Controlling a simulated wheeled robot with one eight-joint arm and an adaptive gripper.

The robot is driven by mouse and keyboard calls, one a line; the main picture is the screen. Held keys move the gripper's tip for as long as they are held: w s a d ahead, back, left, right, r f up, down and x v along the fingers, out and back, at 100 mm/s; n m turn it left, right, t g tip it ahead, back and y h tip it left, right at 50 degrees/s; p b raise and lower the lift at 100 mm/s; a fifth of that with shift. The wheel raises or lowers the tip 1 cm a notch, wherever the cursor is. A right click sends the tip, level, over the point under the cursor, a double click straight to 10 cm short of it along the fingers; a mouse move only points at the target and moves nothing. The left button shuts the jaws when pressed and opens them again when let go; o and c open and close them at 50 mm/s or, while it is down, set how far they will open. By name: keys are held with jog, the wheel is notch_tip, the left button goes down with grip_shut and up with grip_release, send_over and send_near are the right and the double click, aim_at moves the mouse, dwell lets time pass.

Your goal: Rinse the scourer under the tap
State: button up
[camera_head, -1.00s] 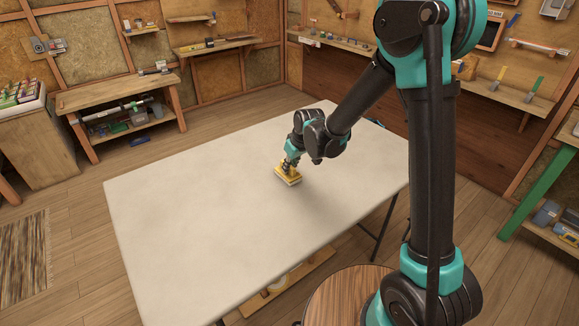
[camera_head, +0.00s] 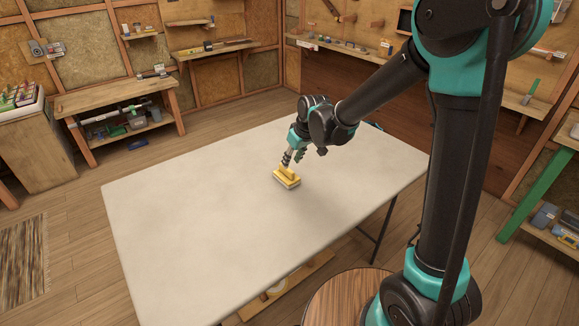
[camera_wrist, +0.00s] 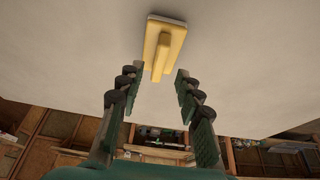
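A yellow block with a raised yellow handle and a pale underside, which looks like the scourer (camera_head: 287,179), lies on the pale tabletop (camera_head: 190,230). It also shows in the wrist view (camera_wrist: 163,42), at the top middle. My gripper (camera_head: 287,161) is just above and behind it, apart from it. In the wrist view my gripper (camera_wrist: 157,78) is open, with its two dark fingers spread and nothing between them. The handle lies in line with the gap, beyond the fingertips. No tap shows in either view.
A round wooden stool (camera_head: 340,298) stands by the table's near right edge. A wooden workbench (camera_head: 115,95) with tools stands at the back left. Shelves line the walls.

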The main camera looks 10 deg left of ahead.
jog(key=v, duration=0.6)
jog(key=s+d+f+m+h, duration=0.1)
jog(key=s+d+m, duration=0.1)
jog(key=d, duration=0.6)
jog(key=s+d+f+m, duration=0.1)
jog(key=s+d+m, duration=0.15)
jog(key=d, duration=0.55)
jog(key=s+d+f+m+h, duration=0.1)
jog(key=s+d+f+m, duration=0.1)
jog(key=s+d, duration=0.4)
jog(key=s+d+f+m+t+h, duration=0.1)
jog(key=s+d+f+m, duration=0.2)
jog(key=s+d, duration=0.4)
jog(key=shift+s+d+f, duration=0.25)
jog(key=shift+d+f, duration=0.5)
jog(key=shift+d, duration=0.4)
jog(key=shift+c, duration=0.2)
